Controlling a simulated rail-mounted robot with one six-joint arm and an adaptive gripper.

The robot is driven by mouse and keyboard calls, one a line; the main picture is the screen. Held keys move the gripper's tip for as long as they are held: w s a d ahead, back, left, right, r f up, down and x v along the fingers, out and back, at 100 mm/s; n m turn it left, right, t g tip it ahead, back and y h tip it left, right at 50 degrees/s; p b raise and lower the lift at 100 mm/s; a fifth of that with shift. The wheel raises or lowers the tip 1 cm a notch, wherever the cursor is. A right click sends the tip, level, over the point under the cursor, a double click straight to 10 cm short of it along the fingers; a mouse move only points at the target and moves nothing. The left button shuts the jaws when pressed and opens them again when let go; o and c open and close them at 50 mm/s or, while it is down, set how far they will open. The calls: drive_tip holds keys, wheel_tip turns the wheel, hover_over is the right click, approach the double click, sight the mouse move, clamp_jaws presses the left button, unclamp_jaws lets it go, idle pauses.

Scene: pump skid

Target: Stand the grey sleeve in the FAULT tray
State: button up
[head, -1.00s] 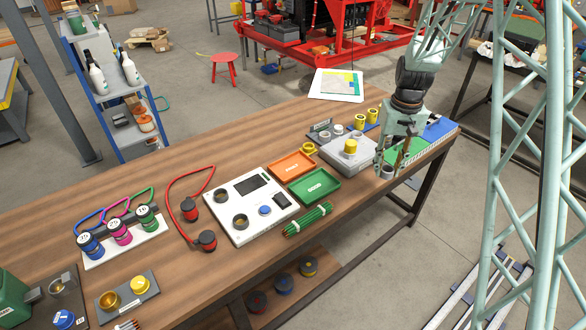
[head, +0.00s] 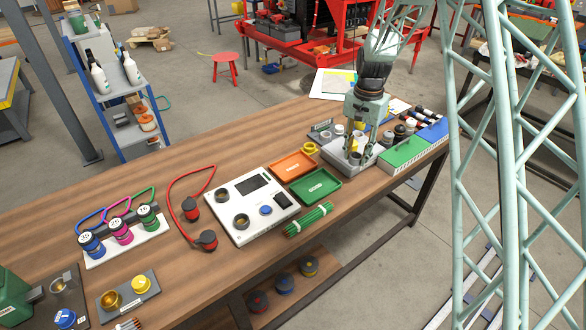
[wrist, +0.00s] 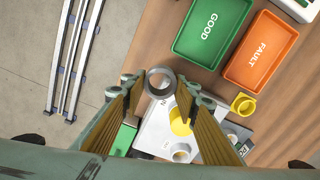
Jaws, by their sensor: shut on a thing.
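The grey sleeve (wrist: 160,80) is an open ring seen end-on between my fingertips in the wrist view. My gripper (wrist: 158,84) is shut on it, one finger on each side. In the head view my gripper (head: 360,158) points down over the pale grey block, left of the green and blue rack. The orange FAULT tray (head: 292,164) lies left of my gripper, behind the green GOOD tray (head: 315,187). The wrist view shows the FAULT tray (wrist: 262,52) at upper right, apart from the sleeve. Both trays look empty.
Below my gripper is the pale grey block (wrist: 150,136) with a yellow part (wrist: 181,121) on it. A yellow ring (wrist: 243,104) sits beside the FAULT tray. The green and blue rack (head: 404,152) stands at right. A white test panel (head: 250,207) is left of the trays.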

drive_tip(key=w+a+m, duration=0.5)
drive_tip(key=a+m, duration=0.1)
drive_tip(key=a, duration=0.5)
drive_tip(key=m, duration=0.6)
hover_over(294, 168)
drive_tip(key=shift+w, duration=0.15)
drive_tip(key=shift+f, duration=0.1)
drive_tip(key=shift+f, duration=3.05)
drive_tip(key=shift+f+b, duration=0.45)
drive_tip(key=shift+f, duration=1.4)
drive_tip(key=shift+f, duration=0.1)
